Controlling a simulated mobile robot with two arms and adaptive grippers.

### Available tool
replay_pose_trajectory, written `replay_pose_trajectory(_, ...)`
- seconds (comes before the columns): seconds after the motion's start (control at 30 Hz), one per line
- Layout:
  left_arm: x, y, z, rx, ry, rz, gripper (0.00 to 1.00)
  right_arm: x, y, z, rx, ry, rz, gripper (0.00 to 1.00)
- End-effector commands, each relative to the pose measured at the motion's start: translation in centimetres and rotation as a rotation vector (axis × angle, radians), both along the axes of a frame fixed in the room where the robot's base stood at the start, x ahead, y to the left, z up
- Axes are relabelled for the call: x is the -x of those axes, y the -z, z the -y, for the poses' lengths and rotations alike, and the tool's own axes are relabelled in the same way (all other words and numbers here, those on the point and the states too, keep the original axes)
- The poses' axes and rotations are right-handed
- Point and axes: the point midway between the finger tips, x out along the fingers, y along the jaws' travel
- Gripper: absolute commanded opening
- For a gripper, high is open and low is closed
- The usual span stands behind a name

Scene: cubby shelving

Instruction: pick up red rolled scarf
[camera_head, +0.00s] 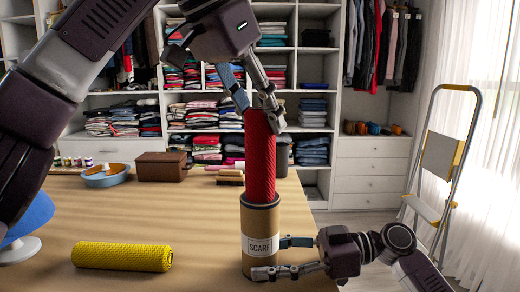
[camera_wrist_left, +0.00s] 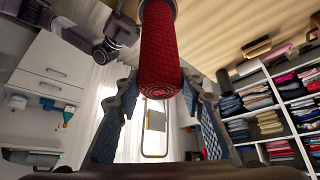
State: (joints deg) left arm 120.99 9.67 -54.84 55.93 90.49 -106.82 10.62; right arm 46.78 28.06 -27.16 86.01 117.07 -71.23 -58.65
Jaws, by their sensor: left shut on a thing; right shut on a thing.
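The red rolled scarf (camera_head: 260,160) stands upright, its lower end at the mouth of a brown cardboard tube (camera_head: 260,220) labelled SCARF. How far it reaches inside is hidden. My left gripper (camera_head: 259,112) comes from above and is shut on the scarf's upper end. In the left wrist view the scarf (camera_wrist_left: 161,50) shows its spiral end between the blue-padded fingers (camera_wrist_left: 160,110). My right gripper (camera_head: 272,258) is shut on the tube's lower part from the right, and the tube stands on the table.
A yellow rolled cloth (camera_head: 122,256) lies on the wooden table (camera_head: 200,225) at front left. A brown box (camera_head: 162,166), a blue dish (camera_head: 106,180) and a brush (camera_head: 230,177) are at the back. Shelves stand behind; a stepladder (camera_head: 441,160) is at right.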

Motion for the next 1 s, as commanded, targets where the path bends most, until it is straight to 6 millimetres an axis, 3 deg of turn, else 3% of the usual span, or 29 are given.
replay_pose_trajectory(0.2, 0.0, -3.6, 0.1, 0.002, 0.000, 0.002, 0.00, 0.0, 0.1, 0.0, 0.001, 0.000, 0.000, 0.36)
replay_pose_trajectory(0.4, 0.0, -5.5, 0.1, 0.003, -0.001, 0.002, 0.00, 0.0, 0.1, 0.0, 0.001, 0.000, 0.000, 0.36)
replay_pose_trajectory(1.0, 0.0, -6.8, 0.0, -0.001, 0.000, 0.001, 0.00, 0.0, 0.0, 0.0, 0.001, 0.000, 0.000, 0.36)
